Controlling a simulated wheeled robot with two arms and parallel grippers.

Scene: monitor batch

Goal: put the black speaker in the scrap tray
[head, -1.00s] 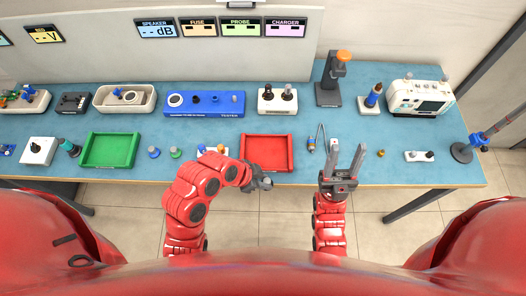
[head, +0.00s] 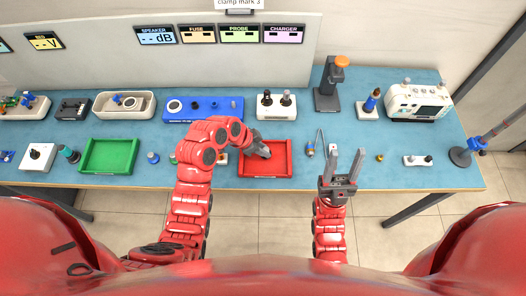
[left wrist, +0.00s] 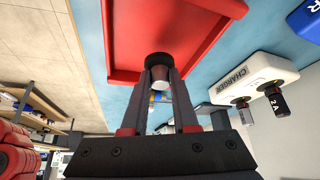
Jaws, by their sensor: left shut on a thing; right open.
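My left gripper (head: 264,150) is over the red tray (head: 243,172), near its far left part. In the left wrist view the left gripper (left wrist: 160,80) is shut on a small round black piece (left wrist: 159,59), which looks like the black speaker, with a paler part between the fingertips. The red tray (left wrist: 210,40) fills the upper middle of that view behind the piece. The piece's height above the tray floor is hard to tell. My right gripper (head: 346,160) is open and empty at the table's front edge, right of the red tray.
A green tray (head: 82,169) lies to the left. A blue tester (head: 203,116) and a white charger box (head: 276,113) stand behind the red tray. A small probe-like piece (head: 310,150) lies right of the tray.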

